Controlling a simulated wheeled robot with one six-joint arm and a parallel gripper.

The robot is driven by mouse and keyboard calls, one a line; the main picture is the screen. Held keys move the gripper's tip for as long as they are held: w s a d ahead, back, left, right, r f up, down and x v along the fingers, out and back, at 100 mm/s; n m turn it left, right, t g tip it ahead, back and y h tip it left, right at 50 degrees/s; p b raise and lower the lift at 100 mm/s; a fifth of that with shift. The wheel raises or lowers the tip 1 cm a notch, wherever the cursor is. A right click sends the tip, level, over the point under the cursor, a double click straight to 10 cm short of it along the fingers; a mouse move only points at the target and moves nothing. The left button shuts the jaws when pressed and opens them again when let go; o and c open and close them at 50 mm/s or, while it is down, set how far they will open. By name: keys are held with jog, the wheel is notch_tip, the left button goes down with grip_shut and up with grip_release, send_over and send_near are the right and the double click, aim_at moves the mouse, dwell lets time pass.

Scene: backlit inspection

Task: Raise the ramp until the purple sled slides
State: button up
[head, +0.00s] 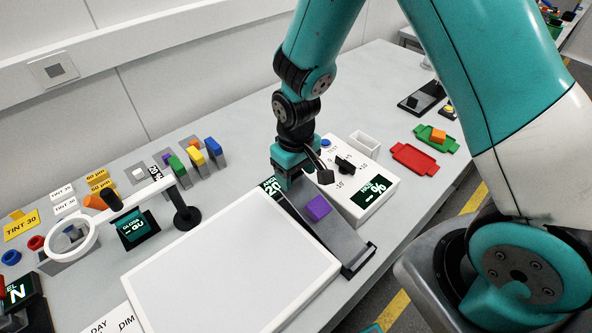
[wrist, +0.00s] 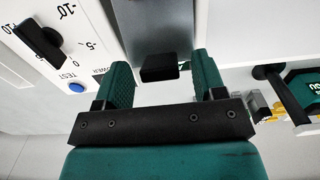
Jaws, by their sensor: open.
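The purple sled (head: 317,208) rests on the grey ramp (head: 342,243), about midway along it in the head view. The ramp runs from beneath my gripper down to a dark end stop at lower right; its tilt is hard to judge. My gripper (head: 284,181) is at the ramp's upper-left end. In the wrist view, my gripper (wrist: 162,68) is open, with a black tab (wrist: 159,68) at the end of the ramp (wrist: 158,25) between its fingers. Gaps show on both sides of the tab. The sled is out of the wrist view.
A white control box (head: 375,205) with a black knob and a percent display stands right of the ramp. A white light panel (head: 235,270) lies close on the left. A ring magnifier (head: 75,240) and several coloured blocks stand farther left. Red and green trays (head: 414,160) lie at right.

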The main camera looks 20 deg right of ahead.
grip_shut()
jog(key=shift+s+r, duration=0.25)
jog(key=shift+r, duration=0.2)
grip_release()
notch_tip(320, 180, up, 17)
jog(key=b, duration=0.1)
jog(key=shift+r+b, duration=0.2)
jog(key=shift+b, duration=0.15)
jog(key=s+a+r+n+y, duration=0.1)
jog(key=s+a+r+y, duration=0.1)
jog(key=s, duration=0.7)
jog(key=s+a+r+n+y, duration=0.2)
jog(key=s, duration=0.7)
jog(key=shift+a, duration=0.35)
jog(key=shift+w, duration=0.1)
